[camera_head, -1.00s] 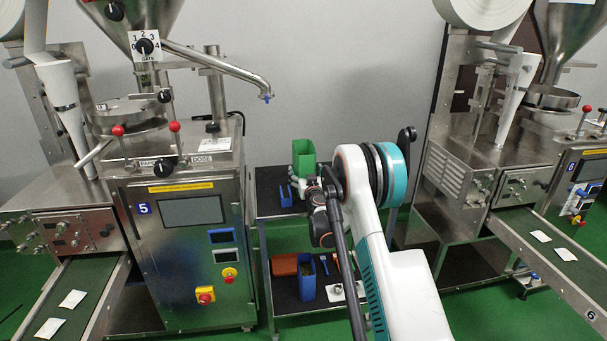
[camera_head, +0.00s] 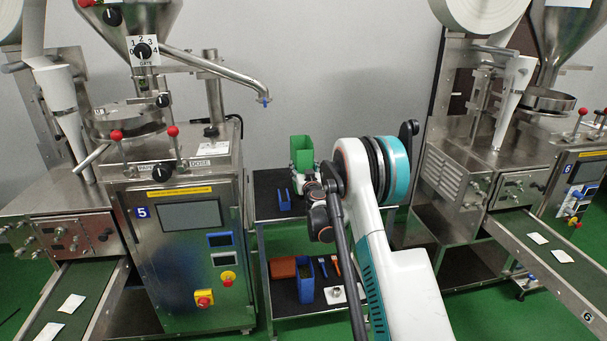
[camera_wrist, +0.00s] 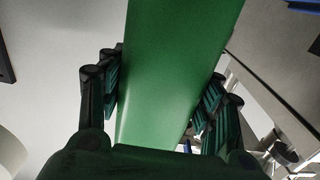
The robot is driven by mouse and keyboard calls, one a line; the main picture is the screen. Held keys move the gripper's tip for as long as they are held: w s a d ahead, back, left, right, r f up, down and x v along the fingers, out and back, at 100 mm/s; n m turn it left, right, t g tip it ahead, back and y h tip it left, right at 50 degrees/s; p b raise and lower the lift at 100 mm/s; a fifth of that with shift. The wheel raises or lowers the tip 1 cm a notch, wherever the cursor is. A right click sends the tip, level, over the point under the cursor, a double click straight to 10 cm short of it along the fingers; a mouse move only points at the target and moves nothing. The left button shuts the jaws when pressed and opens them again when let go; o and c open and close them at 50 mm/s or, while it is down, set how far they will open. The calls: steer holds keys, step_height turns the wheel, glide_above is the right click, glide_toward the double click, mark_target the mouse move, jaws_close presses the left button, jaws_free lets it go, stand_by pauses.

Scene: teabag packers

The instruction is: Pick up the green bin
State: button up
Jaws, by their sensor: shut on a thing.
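The green bin (camera_head: 302,150) is upright above the back part of the upper shelf of the dark cart, in the middle of the head view. My gripper (camera_head: 303,177) is at its lower part, partly hidden by my arm. In the wrist view the green bin (camera_wrist: 175,75) fills the middle, with a finger against each side. My gripper (camera_wrist: 160,98) is shut on it there. The bin's underside is hidden in the head view, so its exact gap above the shelf cannot be told.
A small blue container (camera_head: 284,199) stands on the upper shelf (camera_head: 268,185). The lower shelf holds a brown box (camera_head: 282,268) and a blue bin (camera_head: 305,280). Steel packing machines stand left (camera_head: 185,215) and right (camera_head: 470,170), close to the cart.

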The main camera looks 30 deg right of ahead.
step_height(320, 180, up, 17)
steer(key=p, duration=0.4)
steer(key=shift+f, duration=0.15)
stand_by(0.4)
